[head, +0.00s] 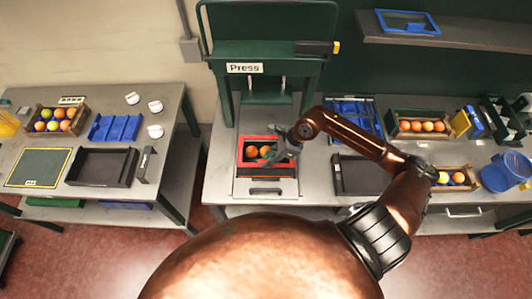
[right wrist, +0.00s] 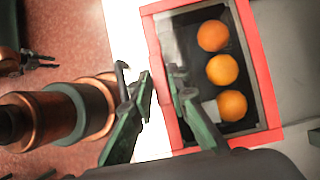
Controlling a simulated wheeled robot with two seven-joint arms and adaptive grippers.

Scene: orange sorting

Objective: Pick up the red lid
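The red lid (head: 242,152) is a rectangular red frame lying over a dark crate under the press. Oranges show inside it, three in the right wrist view, where the red lid (right wrist: 260,70) fills the right half. My right gripper (head: 285,146) is at the lid's right side in the head view. In the right wrist view its fingertips (right wrist: 162,80) stand apart, on either side of the lid's left edge. I cannot tell whether they touch it. What seems to be my left gripper (right wrist: 42,59) shows small at the left of that view; its opening is unclear.
The green press (head: 268,60) stands right behind the lid. A dark empty tray (head: 358,175) and a crate of oranges (head: 418,125) are to the right. A blue frame (head: 407,22) lies on the upper shelf. A second table (head: 160,180) stands at left, beyond a gap.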

